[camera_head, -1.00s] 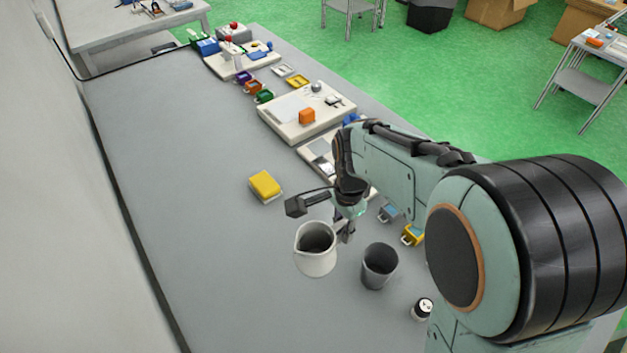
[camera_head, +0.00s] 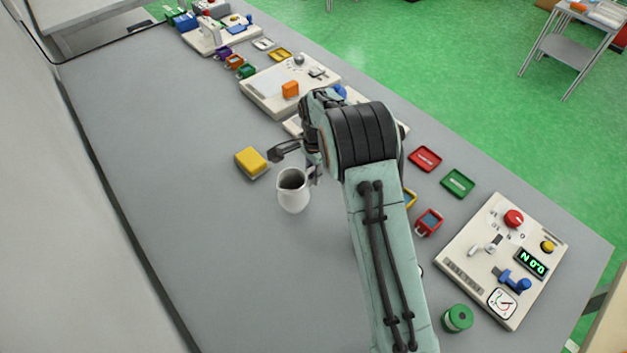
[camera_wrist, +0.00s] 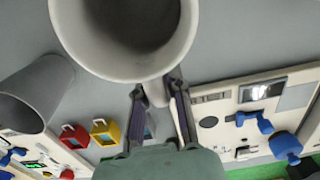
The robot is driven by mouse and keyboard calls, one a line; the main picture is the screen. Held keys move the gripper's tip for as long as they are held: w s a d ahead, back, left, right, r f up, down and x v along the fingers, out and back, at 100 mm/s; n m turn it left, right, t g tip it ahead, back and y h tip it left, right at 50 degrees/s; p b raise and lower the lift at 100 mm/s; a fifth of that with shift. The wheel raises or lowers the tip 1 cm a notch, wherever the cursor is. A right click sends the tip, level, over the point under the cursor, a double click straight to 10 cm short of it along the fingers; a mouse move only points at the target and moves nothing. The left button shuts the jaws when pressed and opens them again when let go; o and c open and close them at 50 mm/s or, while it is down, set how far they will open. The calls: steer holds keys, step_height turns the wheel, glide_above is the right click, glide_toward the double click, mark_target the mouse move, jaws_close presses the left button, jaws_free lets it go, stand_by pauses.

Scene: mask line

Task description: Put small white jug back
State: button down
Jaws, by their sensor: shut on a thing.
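The small white jug (camera_head: 293,194) is upright, with its open mouth facing up, near the middle of the grey bench in the head view. In the wrist view the jug (camera_wrist: 122,68) fills the top, and its dark inside looks empty. In the head view my gripper is mostly covered by my arm. I cannot tell whether the jug's base touches the bench.
A grey cup (camera_wrist: 36,94) stands close left of the jug in the wrist view; my arm hides it in the head view. A yellow block (camera_head: 251,162) lies just beyond the jug. Control panels (camera_head: 503,258) and small coloured trays line the right side. The bench's left (camera_head: 170,190) is clear.

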steer(key=shift+w+f, duration=0.2)
steer(key=shift+f, duration=1.5)
steer(key=shift+f, duration=0.1)
steer(key=c, duration=1.1)
jaws_free()
